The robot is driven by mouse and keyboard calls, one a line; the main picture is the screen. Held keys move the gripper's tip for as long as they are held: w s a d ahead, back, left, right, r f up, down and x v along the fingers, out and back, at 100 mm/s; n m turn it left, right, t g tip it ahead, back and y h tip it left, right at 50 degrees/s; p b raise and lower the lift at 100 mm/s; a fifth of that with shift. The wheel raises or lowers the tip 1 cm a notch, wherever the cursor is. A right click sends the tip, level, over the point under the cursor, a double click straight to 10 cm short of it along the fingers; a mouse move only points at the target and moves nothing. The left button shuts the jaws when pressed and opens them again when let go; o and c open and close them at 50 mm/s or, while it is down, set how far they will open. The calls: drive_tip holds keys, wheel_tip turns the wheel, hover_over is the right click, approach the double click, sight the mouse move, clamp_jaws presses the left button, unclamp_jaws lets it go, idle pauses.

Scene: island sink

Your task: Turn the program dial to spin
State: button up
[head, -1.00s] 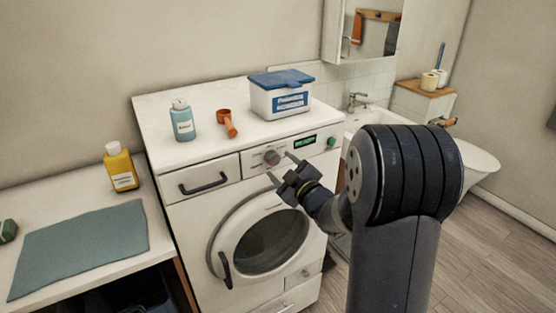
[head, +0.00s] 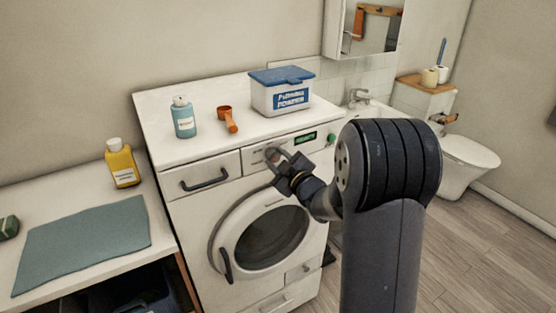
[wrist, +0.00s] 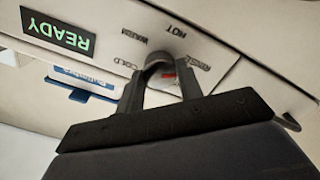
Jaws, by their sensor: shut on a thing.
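The washing machine (head: 262,215) has a round grey program dial (head: 272,153) on its front panel. My gripper (head: 279,160) reaches the panel from the front right, and its fingers are shut on the dial. In the wrist view the dial (wrist: 158,58) sits between the two fingers (wrist: 161,76), with a small red mark on it. Upside-down labels COLD, WARM, HOT and RINSE show around it. No SPIN label can be read, and I cannot tell exactly which label the mark points at. The green display (wrist: 58,33) reads READY.
On the machine top stand a blue bottle (head: 184,120), an orange scoop (head: 228,118) and a blue-lidded powder box (head: 281,93). The drawer handle (head: 203,183) is left of the dial, a green button (head: 331,139) right. The space before the machine door is clear.

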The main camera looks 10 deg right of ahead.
drive_tip(key=shift+c, duration=1.1)
drive_tip(key=shift+m+b, duration=0.45)
drive_tip(key=shift+m, duration=0.45)
drive_tip(key=m, duration=0.3)
drive_tip(key=shift+m+b, duration=0.3)
drive_tip(key=shift+b, duration=0.05)
drive_tip(key=m, duration=0.6)
drive_tip(key=shift+p, duration=0.35)
drive_tip(key=shift+m, duration=0.4)
drive_tip(key=o, duration=1)
